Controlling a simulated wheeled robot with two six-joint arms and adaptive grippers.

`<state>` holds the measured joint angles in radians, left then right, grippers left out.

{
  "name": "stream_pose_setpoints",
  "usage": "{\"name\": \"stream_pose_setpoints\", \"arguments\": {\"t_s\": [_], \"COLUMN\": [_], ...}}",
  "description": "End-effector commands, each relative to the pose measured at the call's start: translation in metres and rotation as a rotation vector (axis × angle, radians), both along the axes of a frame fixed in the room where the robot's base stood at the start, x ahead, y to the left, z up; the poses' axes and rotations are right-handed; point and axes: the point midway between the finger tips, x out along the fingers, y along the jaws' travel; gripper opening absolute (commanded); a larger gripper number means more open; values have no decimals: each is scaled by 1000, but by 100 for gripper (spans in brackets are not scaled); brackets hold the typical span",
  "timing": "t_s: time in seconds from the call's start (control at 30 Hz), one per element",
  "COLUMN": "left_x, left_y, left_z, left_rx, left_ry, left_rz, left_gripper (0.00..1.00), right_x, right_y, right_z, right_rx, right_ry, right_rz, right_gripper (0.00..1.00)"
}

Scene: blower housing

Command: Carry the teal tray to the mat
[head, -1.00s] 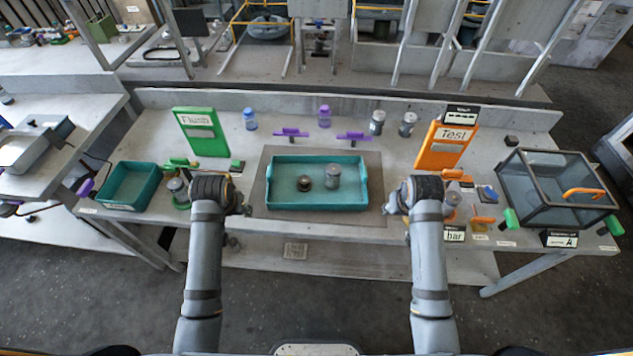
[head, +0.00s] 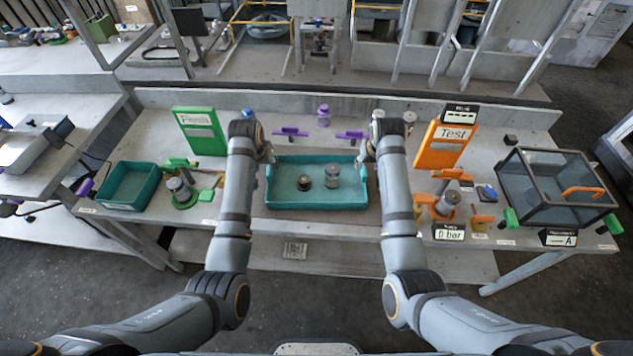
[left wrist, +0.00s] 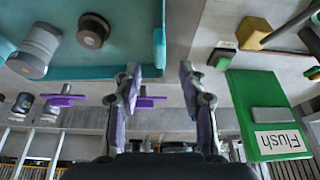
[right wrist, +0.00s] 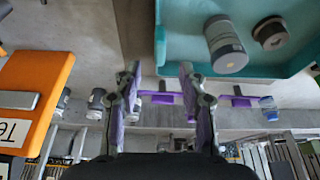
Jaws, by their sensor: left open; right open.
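The teal tray (head: 318,203) sits level on a darker grey mat (head: 320,217) at the middle of the bench. It holds a dark round part (head: 304,183) and a grey cylinder (head: 332,176). My left gripper (head: 268,156) is open at the tray's left end; in the left wrist view its fingers (left wrist: 160,80) stand either side of the line of the tray's end wall (left wrist: 160,45). My right gripper (head: 366,154) is open at the right end, its fingers (right wrist: 160,80) likewise straddling the line of that wall (right wrist: 160,45). Contact cannot be told.
A smaller teal bin (head: 128,186) stands at the left. A green Flush board (head: 200,132) and an orange Test board (head: 446,146) stand behind my arms. Purple-handled items (head: 290,132) lie behind the tray. A glass-sided box (head: 556,188) is at the right.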

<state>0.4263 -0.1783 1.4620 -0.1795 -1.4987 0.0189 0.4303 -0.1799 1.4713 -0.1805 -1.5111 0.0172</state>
Motion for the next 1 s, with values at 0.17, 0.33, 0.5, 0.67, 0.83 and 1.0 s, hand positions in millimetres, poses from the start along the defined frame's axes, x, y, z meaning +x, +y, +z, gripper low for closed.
{"name": "stream_pose_setpoints", "arguments": {"t_s": [0.17, 0.33, 0.5, 0.67, 0.83, 1.0], "left_x": [14, 23, 28, 29, 28, 28], "left_y": [0, 0, 0, 0, 0, 0], "left_z": [-32, -55, -66, -68, -68, -68], "left_rx": [0, 0, -1, -1, -1, -1], "left_ry": [1, 0, -1, -2, -1, -1], "left_rz": [0, -1, 0, 1, 1, 1], "left_gripper": [42, 42, 42, 42, 39, 16], "right_x": [13, 23, 28, 29, 28, 28], "right_y": [0, 0, 0, 0, 0, 0], "right_z": [-32, -55, -66, -68, -68, -68], "right_rx": [-1, 0, 1, 1, 1, 0], "right_ry": [3, 2, -1, -1, -1, -1], "right_rz": [0, 1, -1, -1, -1, -1], "right_gripper": [42, 42, 42, 42, 39, 16]}}
